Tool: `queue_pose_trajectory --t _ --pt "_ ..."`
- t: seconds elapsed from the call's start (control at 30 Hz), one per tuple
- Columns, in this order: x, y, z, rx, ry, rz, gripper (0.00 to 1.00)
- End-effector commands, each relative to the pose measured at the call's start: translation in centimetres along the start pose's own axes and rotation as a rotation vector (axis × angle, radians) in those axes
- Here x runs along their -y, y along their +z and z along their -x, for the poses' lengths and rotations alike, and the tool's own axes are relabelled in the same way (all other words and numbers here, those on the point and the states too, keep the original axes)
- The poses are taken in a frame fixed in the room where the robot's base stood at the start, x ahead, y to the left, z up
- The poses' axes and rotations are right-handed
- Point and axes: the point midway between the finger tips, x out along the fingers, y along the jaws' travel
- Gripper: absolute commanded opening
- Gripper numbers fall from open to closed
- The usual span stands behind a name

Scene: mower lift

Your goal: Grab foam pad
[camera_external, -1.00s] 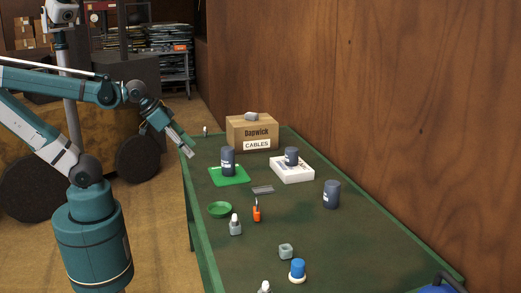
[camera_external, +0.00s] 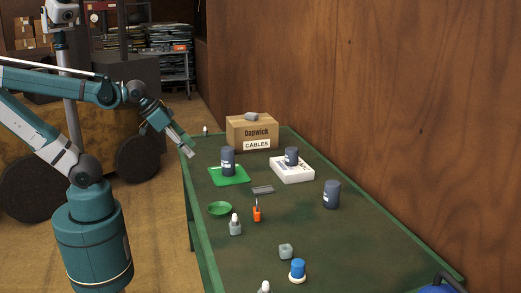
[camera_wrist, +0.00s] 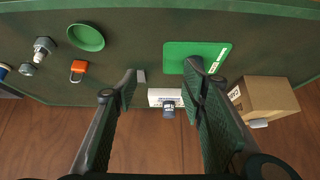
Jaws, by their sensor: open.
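A flat green pad (camera_external: 241,177) lies on the green table with a dark can (camera_external: 228,161) standing on it. A small flat grey piece (camera_external: 262,190) lies just in front of it. I cannot tell which of these is the foam pad. My gripper (camera_external: 187,150) is open and empty, above the table's left edge, left of the green pad and higher. The grey piece (camera_wrist: 140,76) is beside the left fingertip.
A cardboard box (camera_external: 240,133) with a grey item on top stands behind. A white box (camera_external: 293,173) bears a dark can; another can (camera_external: 331,194) stands to the right. A green bowl (camera_external: 219,209), bottle (camera_external: 235,226) and orange padlock (camera_external: 257,212) are nearer. A wooden wall borders the right.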

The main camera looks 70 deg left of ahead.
Motion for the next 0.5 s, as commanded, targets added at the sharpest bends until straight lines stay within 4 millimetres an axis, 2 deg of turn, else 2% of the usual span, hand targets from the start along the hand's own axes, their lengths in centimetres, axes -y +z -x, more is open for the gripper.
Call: queue_pose_trajectory --t 0.27,0.5 --pt "-0.6 -1.2 0.2 0.011 0.009 -0.028 0.41" --pt "-2.5 -4.2 0.5 0.044 0.034 -0.105 0.41"
